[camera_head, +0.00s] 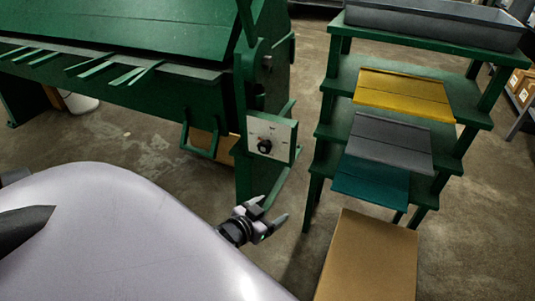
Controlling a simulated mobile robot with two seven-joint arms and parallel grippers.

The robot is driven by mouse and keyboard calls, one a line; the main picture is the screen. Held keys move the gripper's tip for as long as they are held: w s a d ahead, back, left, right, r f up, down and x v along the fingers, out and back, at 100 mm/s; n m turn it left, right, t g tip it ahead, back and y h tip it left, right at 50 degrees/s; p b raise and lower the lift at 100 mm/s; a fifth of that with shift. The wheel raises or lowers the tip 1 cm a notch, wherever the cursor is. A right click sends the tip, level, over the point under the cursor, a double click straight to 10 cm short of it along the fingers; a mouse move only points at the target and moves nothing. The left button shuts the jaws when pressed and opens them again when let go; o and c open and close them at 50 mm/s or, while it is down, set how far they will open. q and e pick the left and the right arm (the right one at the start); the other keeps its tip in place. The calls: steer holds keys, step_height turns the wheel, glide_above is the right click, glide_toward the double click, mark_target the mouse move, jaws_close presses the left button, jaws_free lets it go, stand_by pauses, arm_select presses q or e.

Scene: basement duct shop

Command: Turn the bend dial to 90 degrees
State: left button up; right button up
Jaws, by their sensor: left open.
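The bend dial (265,146) is a small black knob on a pale square plate (282,131) with markings around it. The plate is fixed to the end post of a green bending machine (150,60). The markings are too small to read, so the dial's setting cannot be told. My left gripper (271,209) is below the dial, near the lower middle of the view. It is open and empty, and stands apart from the dial. My right gripper is not in view.
A green stepped rack (340,75) stands to the right, holding yellow (405,93), grey (390,143) and teal (370,183) sheets, with a grey tray (435,25) on top. A brown board (368,262) is in front of it. Bare concrete floor lies between machine and rack.

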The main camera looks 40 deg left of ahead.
arm_select(q)
steer(key=w+a+f+n+t+y+b, duration=0.2)
steer(key=w+a+f+y+b, duration=0.15)
steer(key=w+a+b, duration=0.7)
steer(key=n+t+y+b, duration=0.1)
steer(key=n+t+b, duration=0.1)
steer(key=b, duration=0.2)
glide_toward(263, 149)
steer(key=w, duration=0.2)
steer(key=b+x, duration=0.1)
steer(key=x, duration=0.2)
steer(key=b+x, duration=0.1)
steer(key=x, duration=0.1)
steer(key=shift+a+b, duration=0.3)
steer(key=shift+b+x, duration=0.35)
steer(key=shift+x, duration=0.45)
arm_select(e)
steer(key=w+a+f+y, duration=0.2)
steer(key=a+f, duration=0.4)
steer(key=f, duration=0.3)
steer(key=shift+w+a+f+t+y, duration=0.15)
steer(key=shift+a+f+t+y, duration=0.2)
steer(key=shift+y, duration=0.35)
arm_select(q)
steer(key=c, duration=1)
steer(key=shift+c, duration=0.2)
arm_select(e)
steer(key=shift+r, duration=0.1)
